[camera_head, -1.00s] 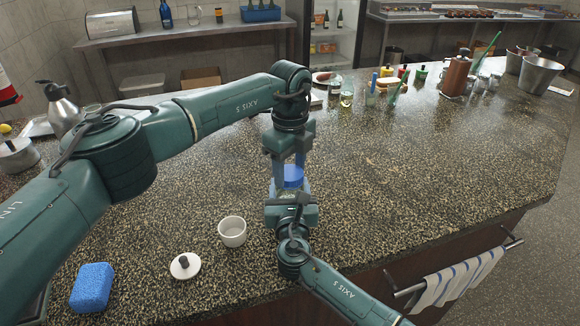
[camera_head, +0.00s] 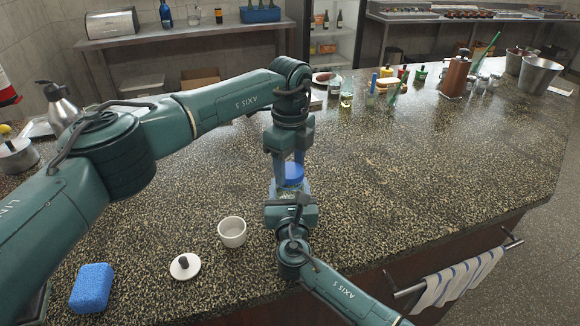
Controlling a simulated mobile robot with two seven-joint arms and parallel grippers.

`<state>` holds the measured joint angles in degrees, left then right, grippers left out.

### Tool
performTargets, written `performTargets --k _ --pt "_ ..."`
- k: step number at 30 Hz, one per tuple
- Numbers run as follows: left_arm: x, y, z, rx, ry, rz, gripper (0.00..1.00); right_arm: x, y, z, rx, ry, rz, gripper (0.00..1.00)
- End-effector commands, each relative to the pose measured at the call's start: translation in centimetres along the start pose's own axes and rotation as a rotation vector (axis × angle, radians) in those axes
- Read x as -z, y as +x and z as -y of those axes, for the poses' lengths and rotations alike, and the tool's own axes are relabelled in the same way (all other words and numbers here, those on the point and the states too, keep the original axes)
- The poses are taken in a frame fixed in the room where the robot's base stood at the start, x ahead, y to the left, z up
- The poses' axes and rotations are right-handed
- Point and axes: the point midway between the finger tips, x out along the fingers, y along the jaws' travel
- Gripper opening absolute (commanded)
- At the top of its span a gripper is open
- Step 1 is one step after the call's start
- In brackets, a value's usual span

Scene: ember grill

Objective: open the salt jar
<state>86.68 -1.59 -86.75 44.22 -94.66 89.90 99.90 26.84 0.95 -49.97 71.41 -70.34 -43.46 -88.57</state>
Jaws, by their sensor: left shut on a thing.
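The salt jar (camera_head: 291,188), a clear jar with a blue lid (camera_head: 294,173), stands upright among my two grippers near the counter's front edge. My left gripper (camera_head: 288,172) points down from above and is shut on the blue lid, one finger on each side. My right gripper (camera_head: 291,193) comes in from the front at the level of the jar body. Its wrist covers its fingertips and most of the jar, so I cannot tell if it grips the glass. I cannot tell whether the lid is apart from the jar.
A white cup (camera_head: 232,232) stands just left of my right gripper. A round white lid with a dark knob (camera_head: 185,266) and a blue sponge (camera_head: 92,287) lie farther left on the counter (camera_head: 430,180). Bottles and a brown grinder (camera_head: 455,76) stand at the back. The counter's right is clear.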

Motion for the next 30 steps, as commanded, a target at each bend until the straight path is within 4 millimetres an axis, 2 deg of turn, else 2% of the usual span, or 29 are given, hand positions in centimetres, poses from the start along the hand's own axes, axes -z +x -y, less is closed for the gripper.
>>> performTargets --k 12,23,30 --pt "0.0 -1.4 0.0 -0.001 0.0 0.0 0.25 0.1 0.0 0.1 0.001 -0.001 -0.001 0.0" --pt "0.0 -1.6 0.0 0.0 0.0 0.0 0.25 0.1 0.0 0.0 0.001 -0.001 -0.001 0.0" --pt "0.0 -4.1 0.0 0.002 0.0 0.002 0.25 0.1 0.0 0.0 0.001 -0.001 -0.001 0.0"
